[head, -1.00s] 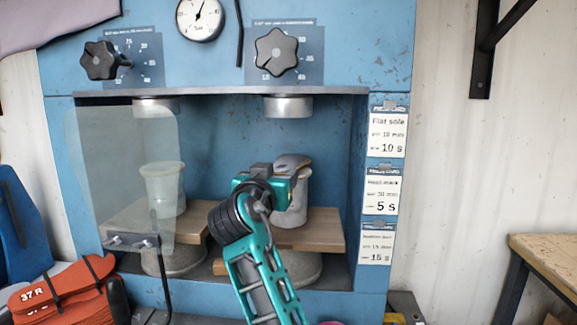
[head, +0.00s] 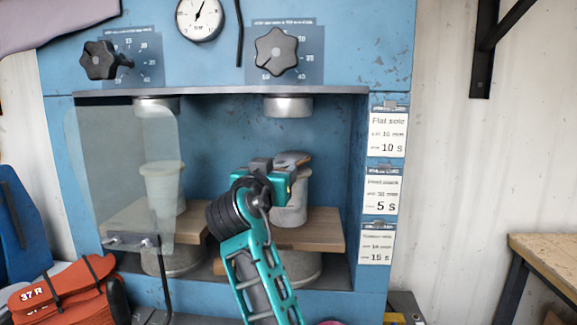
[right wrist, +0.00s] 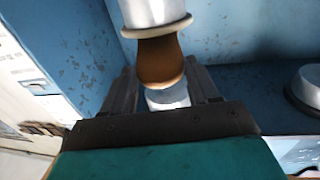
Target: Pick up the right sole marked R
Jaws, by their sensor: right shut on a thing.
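My right gripper (head: 278,170) is in the right opening of the blue press, beside the top of a pale last (head: 290,203). A small grey sole-like piece with a tan edge (head: 292,158) shows at the last's top, partly hidden by the gripper. In the right wrist view, the gripper (right wrist: 165,92) has a brown rounded piece (right wrist: 160,62) between its fingers, and it is shut on it. No R mark shows on this piece. A bundle of orange soles (head: 60,290) marked "37 R" lies at lower left. My left gripper is not in view.
The press's round metal head (head: 288,106) hangs above the right last. A clear guard (head: 105,150) covers the left opening, with another pale last (head: 163,185) behind it. The press's right side wall is close to my gripper. A wooden table (head: 550,262) stands at right.

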